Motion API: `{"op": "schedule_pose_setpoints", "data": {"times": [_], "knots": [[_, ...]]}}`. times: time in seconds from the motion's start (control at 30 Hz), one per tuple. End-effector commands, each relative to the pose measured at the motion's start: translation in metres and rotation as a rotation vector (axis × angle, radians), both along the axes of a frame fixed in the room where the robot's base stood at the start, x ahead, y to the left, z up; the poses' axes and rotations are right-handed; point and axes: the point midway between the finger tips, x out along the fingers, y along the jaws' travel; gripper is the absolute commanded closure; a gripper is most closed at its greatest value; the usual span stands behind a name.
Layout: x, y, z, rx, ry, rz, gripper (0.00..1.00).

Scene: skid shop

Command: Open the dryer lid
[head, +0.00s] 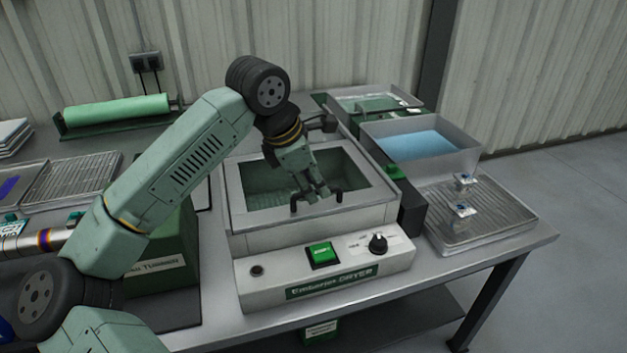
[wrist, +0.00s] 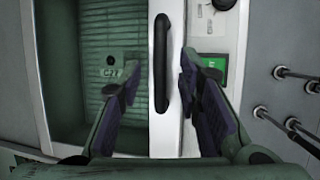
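The dryer (head: 250,285) is a pale box on the bench with a green label on its front. Its lid (head: 236,200) is a grey frame around a clear-looking window and lies shut on top; slats show through the window in the wrist view. A black bar handle (wrist: 161,62) runs along the lid's front edge; in the head view only its ends (head: 294,206) show clearly beside my fingers. My gripper (head: 314,193) points down at the handle. In the wrist view my gripper (wrist: 160,72) is open, with the handle between its fingers and gaps on both sides.
A green button (head: 322,254) and a black knob (head: 377,243) sit on the dryer's front panel. A tub of blue liquid (head: 417,145) and a ribbed tray (head: 480,222) with small parts stand to the right. A green tumbler housing (head: 172,245) stands close on the left.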

Motion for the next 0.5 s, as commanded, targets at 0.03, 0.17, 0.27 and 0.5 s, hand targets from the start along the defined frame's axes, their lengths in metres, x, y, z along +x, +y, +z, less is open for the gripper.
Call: {"op": "schedule_pose_setpoints", "data": {"times": [0.03,0.17,0.27,0.5], "knots": [[0.0011,-0.0017,-0.0036,-0.001,0.001,-0.001,0.69],[0.0029,-0.0035,-0.0096,-0.001,0.0,0.0,0.69],[0.0033,-0.0038,-0.0109,-0.001,0.0,0.0,0.69],[0.0033,-0.0039,-0.0107,-0.001,0.0,0.0,0.74]]}}
